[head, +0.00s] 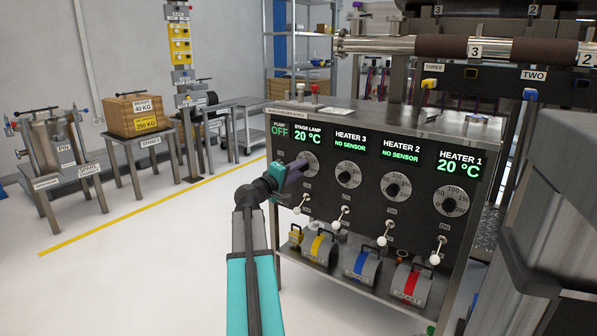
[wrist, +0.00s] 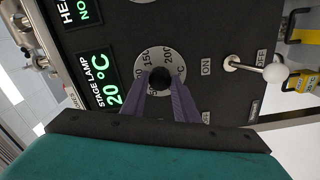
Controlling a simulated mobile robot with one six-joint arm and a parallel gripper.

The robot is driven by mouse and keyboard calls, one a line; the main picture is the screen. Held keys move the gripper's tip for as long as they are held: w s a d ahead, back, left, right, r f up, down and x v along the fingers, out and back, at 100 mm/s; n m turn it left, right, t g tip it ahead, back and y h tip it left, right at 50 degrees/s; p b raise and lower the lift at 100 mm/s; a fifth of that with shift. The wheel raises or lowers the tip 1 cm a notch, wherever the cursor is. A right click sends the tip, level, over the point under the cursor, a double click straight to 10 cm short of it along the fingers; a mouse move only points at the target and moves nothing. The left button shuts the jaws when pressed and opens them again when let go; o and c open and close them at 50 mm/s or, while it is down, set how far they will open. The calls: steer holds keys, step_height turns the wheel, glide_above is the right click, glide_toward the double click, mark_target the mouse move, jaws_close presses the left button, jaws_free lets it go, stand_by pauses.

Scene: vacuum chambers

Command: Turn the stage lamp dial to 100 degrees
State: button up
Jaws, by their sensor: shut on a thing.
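The stage lamp dial (head: 309,162) is the leftmost dial on the dark control panel, under a display (head: 307,133) reading STAGE LAMP 20 °C. In the wrist view the dial's round scale (wrist: 146,66) shows marks such as 150 and 200 around a black knob (wrist: 160,78). My gripper (head: 302,166) reaches the panel from the left. In the wrist view my gripper (wrist: 160,84) has its two purple fingers on either side of the knob, shut on it. The fingers hide the lower part of the scale, and I cannot read the pointer.
Dials for heater 3 (head: 348,175), heater 2 (head: 397,188) and heater 1 (head: 450,201) sit to the right. White-tipped toggle levers (head: 337,224) stick out below the dials. Clamps (head: 318,248) stand on the shelf underneath. The floor (head: 150,270) at left is clear.

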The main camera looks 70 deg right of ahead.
steer(key=shift+s+f, duration=0.1)
steer(key=o, duration=1.1)
steer(key=shift+c, duration=0.2)
steer(key=p+v, duration=0.4)
steer(key=v, duration=1)
